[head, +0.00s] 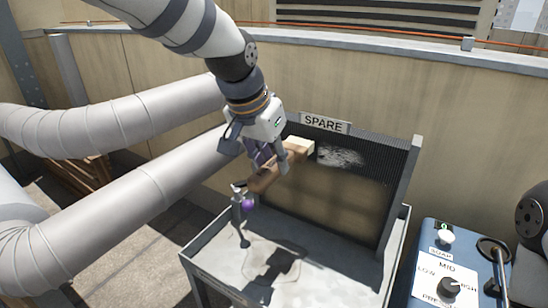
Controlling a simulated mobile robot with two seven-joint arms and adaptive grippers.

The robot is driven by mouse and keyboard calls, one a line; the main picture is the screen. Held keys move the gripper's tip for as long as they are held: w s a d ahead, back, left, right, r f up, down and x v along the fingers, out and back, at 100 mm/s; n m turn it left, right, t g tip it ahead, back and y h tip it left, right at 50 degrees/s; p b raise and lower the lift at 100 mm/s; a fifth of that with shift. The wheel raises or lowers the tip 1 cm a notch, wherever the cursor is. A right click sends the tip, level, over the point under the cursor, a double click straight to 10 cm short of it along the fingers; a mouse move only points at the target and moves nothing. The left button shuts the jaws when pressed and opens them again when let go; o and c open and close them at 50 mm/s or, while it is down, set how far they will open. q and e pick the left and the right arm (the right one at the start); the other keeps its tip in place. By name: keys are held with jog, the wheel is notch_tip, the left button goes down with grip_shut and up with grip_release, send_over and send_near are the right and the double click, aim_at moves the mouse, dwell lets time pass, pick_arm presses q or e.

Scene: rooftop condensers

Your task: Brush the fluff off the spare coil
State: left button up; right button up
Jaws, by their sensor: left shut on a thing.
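The spare coil (345,205) is a dark finned panel standing upright at the back of a grey metal stand, under a "SPARE" label (324,123). A patch of whitish fluff (340,156) clings to its upper part. My left gripper (268,160) is shut on the wooden handle of a brush (275,172). The brush's pale head (300,145) is at the coil's upper left, just left of the fluff. I cannot tell whether it touches the fins. My right gripper is out of view.
The stand's tray (300,272) below the coil is mostly bare. A blue control box (450,262) with a dial is at the right. Large grey ducts (120,205) run along the left, and a wall stands behind.

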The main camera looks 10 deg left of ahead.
pick_arm(q)
jog(key=d, duration=0.1)
jog(key=s+d+f, duration=0.1)
jog(key=d+f, duration=0.1)
jog(key=d, duration=0.1)
jog(key=shift+s+f, duration=0.1)
jog(key=shift+s, duration=0.15)
dwell(0.3)
jog(key=shift+w+d+b, duration=0.25)
jog(key=shift+w+b, duration=0.05)
jog(key=shift+w, duration=0.6)
